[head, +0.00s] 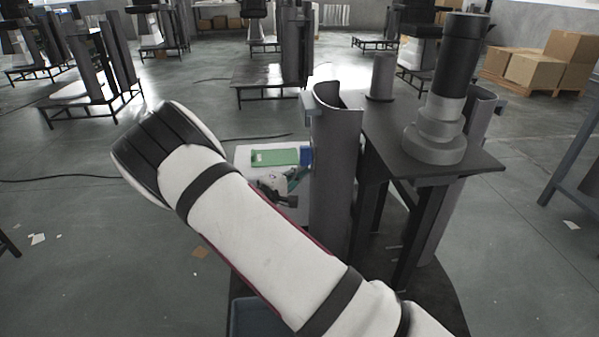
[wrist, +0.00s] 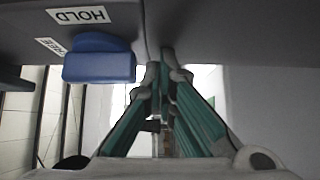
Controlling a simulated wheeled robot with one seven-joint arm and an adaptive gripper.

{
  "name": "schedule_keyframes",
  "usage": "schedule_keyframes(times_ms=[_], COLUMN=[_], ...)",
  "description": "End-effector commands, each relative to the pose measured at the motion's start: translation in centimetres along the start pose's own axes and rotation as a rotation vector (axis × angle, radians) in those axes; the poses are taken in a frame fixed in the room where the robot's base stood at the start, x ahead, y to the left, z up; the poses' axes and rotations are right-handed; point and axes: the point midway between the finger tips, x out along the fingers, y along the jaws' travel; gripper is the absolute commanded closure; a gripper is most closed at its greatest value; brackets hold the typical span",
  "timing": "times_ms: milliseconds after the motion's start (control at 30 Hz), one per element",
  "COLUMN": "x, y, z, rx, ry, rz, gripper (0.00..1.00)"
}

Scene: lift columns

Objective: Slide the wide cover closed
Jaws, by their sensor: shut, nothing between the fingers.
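A tall curved grey panel (head: 335,175) stands upright on the near left side of the lift column; I take it for the wide cover, but cannot be sure. In the wrist view, a dark grey surface (wrist: 200,20) crosses the top, with a vertical seam. Left of the seam are labels reading HOLD (wrist: 78,15) and FREE, with a blue block (wrist: 98,62) below. My gripper (wrist: 162,72) is shut and empty, its teal fingers pointing at the seam; contact cannot be told. In the head view my gripper (head: 296,178) is just left of the panel, partly hidden by my arm.
A dark platform (head: 390,130) carries a stepped grey cylinder (head: 440,130) and a smaller cylinder (head: 381,77). A green piece (head: 275,157) lies on a white surface behind my gripper. Other columns and cardboard boxes (head: 535,70) stand farther back. Floor at left is mostly clear.

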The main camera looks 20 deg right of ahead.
Motion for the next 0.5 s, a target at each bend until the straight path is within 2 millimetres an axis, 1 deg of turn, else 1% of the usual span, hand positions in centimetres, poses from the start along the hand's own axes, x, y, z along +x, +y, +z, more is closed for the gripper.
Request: schedule_keyframes(times_ms=[33, 167, 200, 300, 500], x=[-0.5, -1.6, -2.7, -5.1, -9.0], y=[-0.1, -0.3, -0.1, 0.1, 0.1], z=[-0.7, -2.3, -2.2, -2.1, -2.1], rx=[0.002, 0.005, 0.001, 0.000, 0.000], ry=[0.005, 0.006, 0.008, 0.008, 0.008], rz=[-0.001, -0.003, -0.005, -0.005, -0.004], gripper=[1.00, 1.00, 1.00, 1.00, 1.00])
